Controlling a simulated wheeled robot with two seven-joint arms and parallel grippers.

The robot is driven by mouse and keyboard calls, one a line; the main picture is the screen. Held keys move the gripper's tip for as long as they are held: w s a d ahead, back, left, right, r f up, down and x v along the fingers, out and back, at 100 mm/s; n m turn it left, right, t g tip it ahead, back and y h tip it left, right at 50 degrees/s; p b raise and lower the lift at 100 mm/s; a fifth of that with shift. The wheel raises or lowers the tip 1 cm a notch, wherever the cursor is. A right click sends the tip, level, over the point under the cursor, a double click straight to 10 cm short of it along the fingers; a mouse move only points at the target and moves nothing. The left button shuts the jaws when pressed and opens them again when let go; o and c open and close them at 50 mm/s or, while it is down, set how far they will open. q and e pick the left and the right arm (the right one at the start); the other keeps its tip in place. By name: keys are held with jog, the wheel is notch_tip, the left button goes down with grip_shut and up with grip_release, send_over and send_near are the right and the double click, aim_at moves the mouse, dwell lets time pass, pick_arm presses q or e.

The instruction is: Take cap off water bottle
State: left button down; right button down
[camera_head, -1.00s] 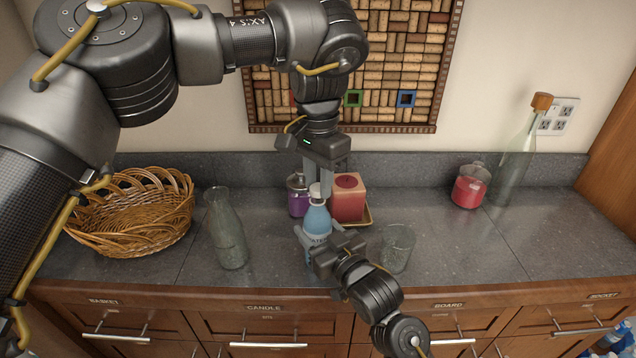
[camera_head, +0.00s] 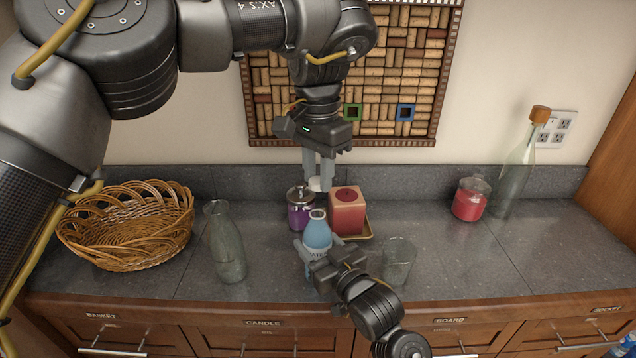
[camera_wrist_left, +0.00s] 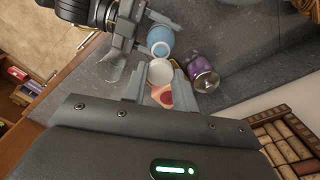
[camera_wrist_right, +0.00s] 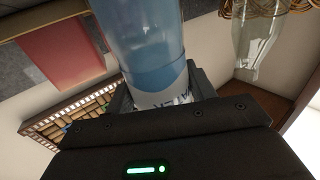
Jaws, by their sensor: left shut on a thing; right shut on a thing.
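The blue water bottle (camera_head: 317,232) stands upright near the counter's front, its neck uncovered. My right gripper (camera_head: 318,262) is shut around its lower body at the label; the right wrist view shows the bottle (camera_wrist_right: 150,50) between the fingers. The white cap (camera_head: 318,184) is between the fingertips of my left gripper (camera_head: 319,182), held above the bottle and apart from it. In the left wrist view the cap (camera_wrist_left: 160,72) sits between the fingers, with the bottle's open mouth (camera_wrist_left: 160,48) beyond it.
A purple jar (camera_head: 300,212) and a red candle on a tray (camera_head: 348,212) stand close behind the bottle. An empty glass (camera_head: 397,262) is to the right, a glass carafe (camera_head: 225,245) and wicker basket (camera_head: 125,225) to the left. The right counter is mostly clear.

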pick_arm(q)
jog(key=shift+r, duration=0.1)
pick_arm(e)
jog(key=c, duration=0.9)
grip_release()
jog(key=shift+f, duration=0.3)
jog(key=shift+c, duration=0.2)
pick_arm(q)
jog(key=shift+w, duration=0.15)
pick_arm(e)
jog(key=o, duration=0.5)
jog(key=shift+w+r, duration=0.1)
jog(key=shift+d+r, duration=0.1)
pick_arm(q)
jog(key=shift+f+b, duration=0.85)
jog(key=shift+f, duration=0.05)
pick_arm(e)
jog(key=v, duration=1.2)
